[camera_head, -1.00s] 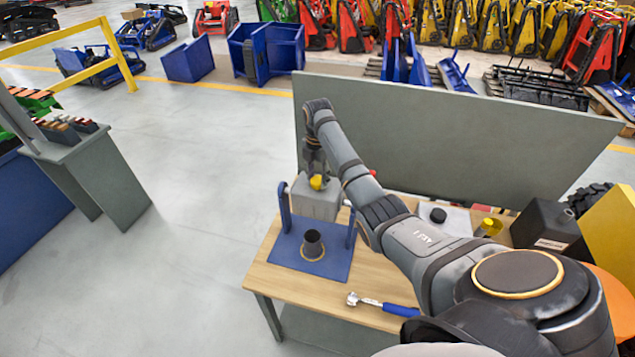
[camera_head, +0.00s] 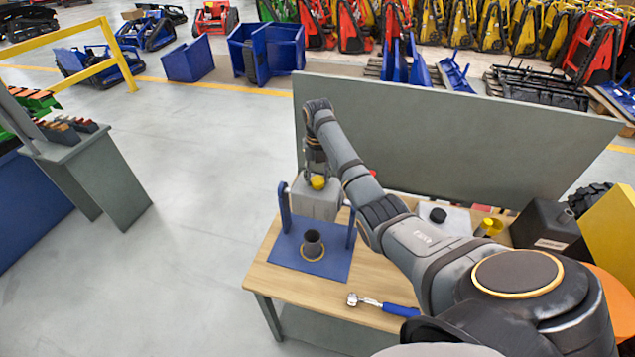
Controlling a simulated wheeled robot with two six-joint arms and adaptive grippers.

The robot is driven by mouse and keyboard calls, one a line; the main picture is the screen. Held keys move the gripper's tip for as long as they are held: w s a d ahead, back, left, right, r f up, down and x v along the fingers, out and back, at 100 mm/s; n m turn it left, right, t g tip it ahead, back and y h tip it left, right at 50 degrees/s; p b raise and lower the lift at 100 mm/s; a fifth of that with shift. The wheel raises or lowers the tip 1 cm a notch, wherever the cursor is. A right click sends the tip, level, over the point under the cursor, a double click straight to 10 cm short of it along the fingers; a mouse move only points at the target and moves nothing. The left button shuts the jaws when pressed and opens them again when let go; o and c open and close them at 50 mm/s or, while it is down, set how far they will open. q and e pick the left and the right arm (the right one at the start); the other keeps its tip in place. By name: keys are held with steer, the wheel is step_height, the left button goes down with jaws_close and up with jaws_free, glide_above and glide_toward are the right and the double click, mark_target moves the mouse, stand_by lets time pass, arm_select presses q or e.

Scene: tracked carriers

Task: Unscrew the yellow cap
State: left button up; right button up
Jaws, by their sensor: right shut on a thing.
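The yellow cap (camera_head: 318,182) sits on top of a grey block-shaped housing (camera_head: 316,202), which is held between two blue posts. My right gripper (camera_head: 316,174) points down from above and is shut on the yellow cap. Its fingers hide part of the cap, and I cannot tell how far the cap sits on its thread. My left gripper is not in view.
A blue plate (camera_head: 285,250) with a dark round cup (camera_head: 313,244) lies in front of the housing on the wooden table (camera_head: 275,280). A blue-handled ratchet (camera_head: 385,306) lies near the front edge. A black container (camera_head: 548,230) stands at right. A grey panel (camera_head: 450,140) rises behind.

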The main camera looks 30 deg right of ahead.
steer(key=o, duration=1)
steer(key=shift+c, duration=0.2)
